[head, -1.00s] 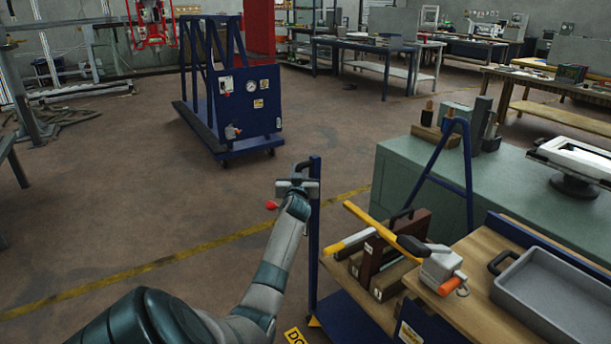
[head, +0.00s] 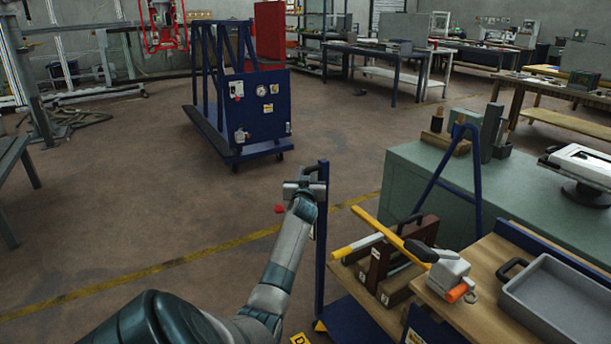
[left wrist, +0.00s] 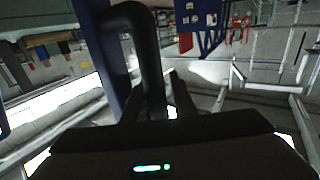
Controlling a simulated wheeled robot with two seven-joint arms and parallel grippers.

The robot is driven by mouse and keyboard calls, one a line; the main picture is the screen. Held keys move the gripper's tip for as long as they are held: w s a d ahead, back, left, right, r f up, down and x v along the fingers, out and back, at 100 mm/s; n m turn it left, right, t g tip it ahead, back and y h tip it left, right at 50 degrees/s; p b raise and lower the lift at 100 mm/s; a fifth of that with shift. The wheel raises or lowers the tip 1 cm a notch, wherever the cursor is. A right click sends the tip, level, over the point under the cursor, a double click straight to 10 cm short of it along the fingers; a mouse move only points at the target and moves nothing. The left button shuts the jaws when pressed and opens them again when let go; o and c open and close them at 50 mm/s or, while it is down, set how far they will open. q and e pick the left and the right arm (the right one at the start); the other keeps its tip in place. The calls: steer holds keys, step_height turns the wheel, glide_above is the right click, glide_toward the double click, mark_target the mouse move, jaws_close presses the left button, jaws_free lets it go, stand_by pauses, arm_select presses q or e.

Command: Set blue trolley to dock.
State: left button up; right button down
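The near blue trolley (head: 345,318) stands at the front right, with an upright blue post (head: 322,235) at its left end. My left gripper (head: 304,187) is at the post's top, around its dark handle. In the left wrist view the curved black handle (left wrist: 128,12) runs down between the fingers (left wrist: 165,100), which look closed around it. A second blue trolley (head: 262,108), with a gauge panel, stands farther back. No dock is clearly identifiable; a yellow sign (head: 299,340) is cut off at the bottom edge. My right gripper is not in view.
A yellow floor line (head: 180,268) crosses the open floor at left. Workbenches (head: 375,60) stand farther back.

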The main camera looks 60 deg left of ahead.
arm_select(q)
steer(key=v, duration=1.7)
steer(key=shift+s+f, duration=0.1)
steer(key=shift+f, duration=0.1)
